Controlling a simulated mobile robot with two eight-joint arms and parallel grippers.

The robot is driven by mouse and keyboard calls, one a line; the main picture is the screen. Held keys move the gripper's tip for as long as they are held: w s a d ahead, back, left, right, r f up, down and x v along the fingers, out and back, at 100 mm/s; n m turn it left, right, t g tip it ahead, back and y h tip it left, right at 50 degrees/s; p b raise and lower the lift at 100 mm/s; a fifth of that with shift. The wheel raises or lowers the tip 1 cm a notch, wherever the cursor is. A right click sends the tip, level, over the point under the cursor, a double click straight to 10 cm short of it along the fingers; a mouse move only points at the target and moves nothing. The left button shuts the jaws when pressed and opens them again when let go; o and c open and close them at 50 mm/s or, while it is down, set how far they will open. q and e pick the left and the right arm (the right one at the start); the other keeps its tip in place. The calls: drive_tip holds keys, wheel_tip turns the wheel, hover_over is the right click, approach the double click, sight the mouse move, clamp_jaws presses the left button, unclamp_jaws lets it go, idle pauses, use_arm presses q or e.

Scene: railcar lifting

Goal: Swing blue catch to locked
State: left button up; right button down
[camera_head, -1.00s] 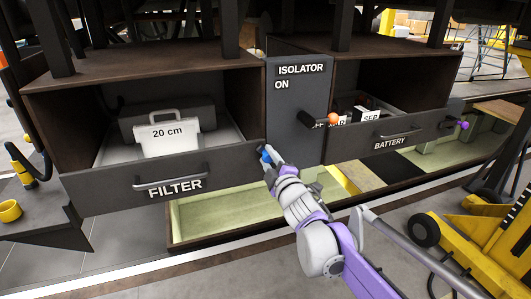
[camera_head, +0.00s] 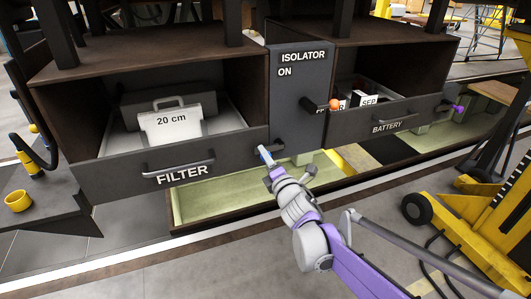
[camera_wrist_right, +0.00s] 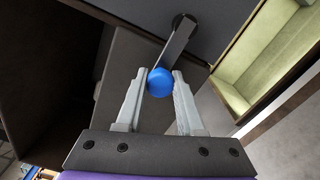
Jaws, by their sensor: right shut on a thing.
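The blue catch (camera_head: 265,154) sits at the right end of the FILTER drawer front (camera_head: 110,178), beside the isolator panel. In the right wrist view, its blue ball knob (camera_wrist_right: 161,82) is on a flat grey lever (camera_wrist_right: 178,45) that slants up to a dark round pivot (camera_wrist_right: 184,22). My right gripper (camera_wrist_right: 162,88) is shut on the knob, one finger on each side. In the head view, my right gripper (camera_head: 269,165) reaches up to the catch from below and partly hides it. My left gripper is not in view.
The FILTER drawer holds a white 20 cm case (camera_head: 172,125). The isolator panel (camera_head: 300,110) has an orange-knobbed handle (camera_head: 334,104). The BATTERY drawer (camera_head: 400,124) has a purple-knobbed catch (camera_head: 457,108). A yellow wheeled machine (camera_head: 470,215) stands at right.

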drive_tip(key=shift+f+n, duration=0.15)
drive_tip(key=shift+n, duration=0.15)
drive_tip(key=c, duration=0.5)
unclamp_jaws()
drive_tip(key=b+v, duration=0.1)
drive_tip(key=v, duration=1)
drive_tip(key=shift+w, duration=0.1)
